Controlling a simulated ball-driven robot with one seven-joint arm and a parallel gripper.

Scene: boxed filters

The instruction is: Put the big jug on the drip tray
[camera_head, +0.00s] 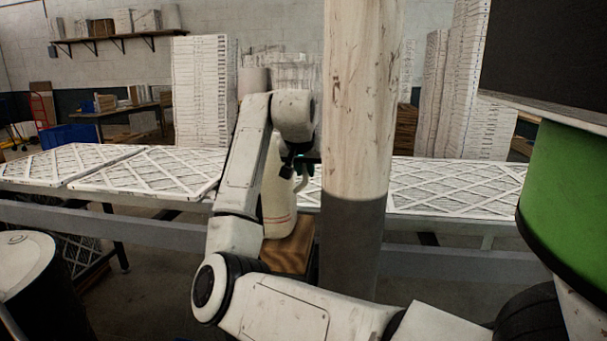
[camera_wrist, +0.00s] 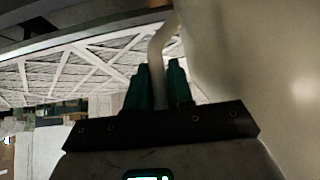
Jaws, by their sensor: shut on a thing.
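The big jug (camera_head: 276,195) is cream-coloured with thin red lines near its base, and it is partly hidden behind my arm. It looks upright. My gripper (camera_head: 300,168) is at the jug's upper right side. In the wrist view the green fingertips (camera_wrist: 158,85) are shut on the jug's pale curved handle (camera_wrist: 157,48), with the jug's body (camera_wrist: 265,60) filling the right side. A brown wooden block or stool (camera_head: 290,254) shows just below the jug; I cannot tell whether they touch. I cannot make out a drip tray in either view.
A long bench with white lattice-faced filters (camera_head: 145,170) runs behind the jug. A thick pillar (camera_head: 355,130) stands close to the gripper's right. A dark drum (camera_head: 28,285) is at lower left, and a green cylinder (camera_head: 570,195) at right. Tall filter stacks (camera_head: 200,90) stand behind.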

